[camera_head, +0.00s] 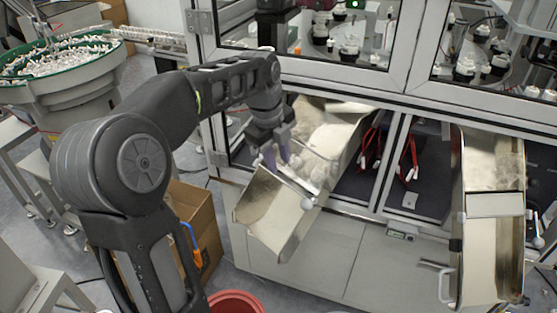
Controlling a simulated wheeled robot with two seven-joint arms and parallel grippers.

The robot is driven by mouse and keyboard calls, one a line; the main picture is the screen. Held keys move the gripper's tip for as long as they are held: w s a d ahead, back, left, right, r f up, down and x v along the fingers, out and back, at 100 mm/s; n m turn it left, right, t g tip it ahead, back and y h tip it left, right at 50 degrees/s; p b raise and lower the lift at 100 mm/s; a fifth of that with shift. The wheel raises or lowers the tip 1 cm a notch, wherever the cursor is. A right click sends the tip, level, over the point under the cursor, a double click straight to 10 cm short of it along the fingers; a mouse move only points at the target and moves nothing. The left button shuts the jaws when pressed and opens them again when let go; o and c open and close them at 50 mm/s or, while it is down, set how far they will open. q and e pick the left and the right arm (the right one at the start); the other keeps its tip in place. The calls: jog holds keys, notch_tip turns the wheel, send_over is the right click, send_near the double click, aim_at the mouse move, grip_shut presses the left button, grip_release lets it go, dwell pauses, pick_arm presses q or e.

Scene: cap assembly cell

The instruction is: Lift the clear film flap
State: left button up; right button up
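My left gripper (278,157) reaches in from the left and points down over the left metal chute (262,200). Its two pale purple fingers stand apart, with nothing clearly seen between them. A pale, see-through strip that looks like the clear film flap (318,167) lies across the middle of this chute, just right of the fingers. Its edges are hard to make out against the bright metal, and I cannot tell whether a finger touches it. My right gripper is not in view.
A second metal chute (494,262) stands at the right. Dark bays with red cables (408,150) lie between the chutes. A cardboard box (195,222) and a red bin (236,302) stand on the floor below. A bowl feeder (62,62) is at the upper left.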

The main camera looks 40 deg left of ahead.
pick_arm(q)
jog(key=shift+w+f, duration=0.1)
jog(key=shift+f, duration=0.4)
jog(key=shift+c, duration=0.2)
grip_shut()
dwell(0.9)
